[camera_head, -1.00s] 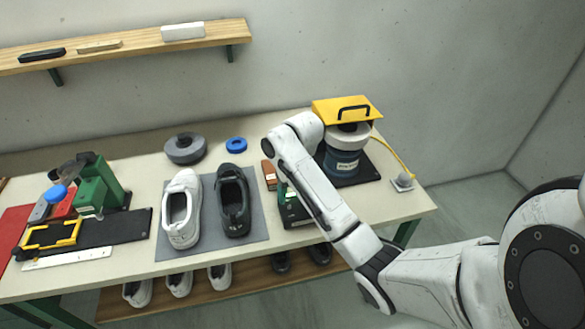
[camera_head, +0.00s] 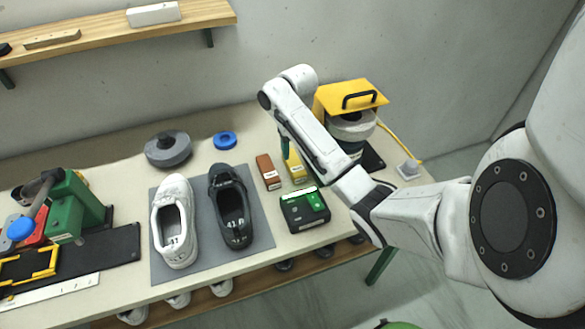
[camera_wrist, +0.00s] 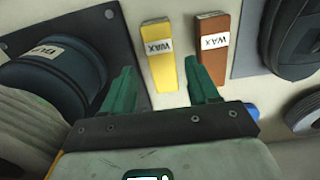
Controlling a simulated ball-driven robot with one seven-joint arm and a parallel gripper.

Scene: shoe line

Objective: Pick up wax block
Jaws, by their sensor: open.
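A yellow block labelled WAX (camera_wrist: 159,62) lies on the table, and it also shows in the head view (camera_head: 297,168), partly hidden by my arm. A reddish-brown block labelled WAX (camera_wrist: 210,55) lies beside it, also seen in the head view (camera_head: 267,172). My gripper (camera_wrist: 161,82) is open and empty. In the wrist view its green fingers point toward the blocks: the yellow block appears between the fingertips, and the brown one is beyond the right finger. In the head view my gripper is mostly hidden behind the arm.
A green-and-black device (camera_head: 304,210) sits in front of the blocks. A white shoe (camera_head: 173,222) and a black shoe (camera_head: 232,208) stand on a grey mat (camera_head: 205,262) to the left. A machine with a yellow hood (camera_head: 349,97) stands behind right. A blue ring (camera_head: 225,140) lies farther back.

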